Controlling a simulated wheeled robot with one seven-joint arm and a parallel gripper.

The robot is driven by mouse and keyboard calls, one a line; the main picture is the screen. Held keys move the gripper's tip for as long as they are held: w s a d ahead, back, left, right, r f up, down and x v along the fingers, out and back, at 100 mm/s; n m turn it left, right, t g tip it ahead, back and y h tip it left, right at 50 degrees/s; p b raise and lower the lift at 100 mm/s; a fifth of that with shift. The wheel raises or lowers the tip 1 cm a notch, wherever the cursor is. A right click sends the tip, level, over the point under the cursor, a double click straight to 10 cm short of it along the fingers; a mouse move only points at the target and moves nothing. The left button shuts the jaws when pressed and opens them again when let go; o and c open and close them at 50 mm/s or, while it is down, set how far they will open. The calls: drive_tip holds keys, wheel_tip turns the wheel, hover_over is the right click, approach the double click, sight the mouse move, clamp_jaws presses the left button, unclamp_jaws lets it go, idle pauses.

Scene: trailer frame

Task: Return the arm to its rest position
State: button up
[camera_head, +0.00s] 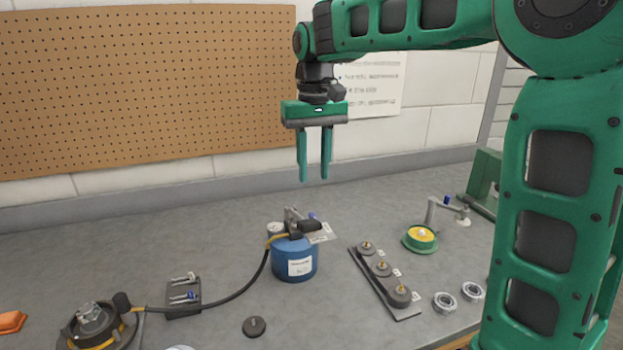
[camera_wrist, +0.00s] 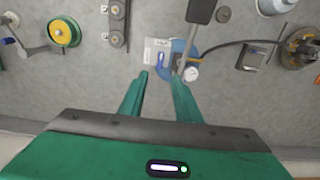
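My gripper (camera_head: 314,178) hangs from my green arm above the workbench, pointing down, with its two fingers apart and nothing between them. In the wrist view my gripper (camera_wrist: 159,80) also shows open and empty. Below it on the bench stands a blue canister (camera_head: 294,258) with a gauge and a hose. In the wrist view the canister (camera_wrist: 181,48) lies beyond the fingertips, partly covered by its fittings and a label. The gripper is apart from everything on the bench.
The grey workbench (camera_head: 215,232) holds a strip with several knobs (camera_head: 384,280), a green and yellow disc (camera_head: 420,238), a black round fixture (camera_head: 97,325) joined to the hose, a small bolt rack (camera_head: 183,297) and a loose dark cap (camera_head: 254,326). A pegboard (camera_head: 140,80) hangs behind.

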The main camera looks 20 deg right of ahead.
drive_tip(key=shift+d, duration=0.1)
idle(0.3)
drive_tip(key=s+d+f+m, duration=0.2)
drive_tip(key=s+d+f, duration=0.3)
drive_tip(key=s+d, duration=0.5)
drive_tip(key=s+d+f+m, duration=0.3)
drive_tip(key=s+d+f, duration=0.2)
drive_tip(key=s+d, duration=0.5)
drive_tip(key=s+a+f+m, duration=0.1)
drive_tip(key=s+f, duration=0.4)
drive_tip(key=s, duration=0.6)
drive_tip(key=shift+s, duration=0.25)
drive_tip(key=shift+w+f, duration=0.25)
drive_tip(key=shift+w, duration=0.4)
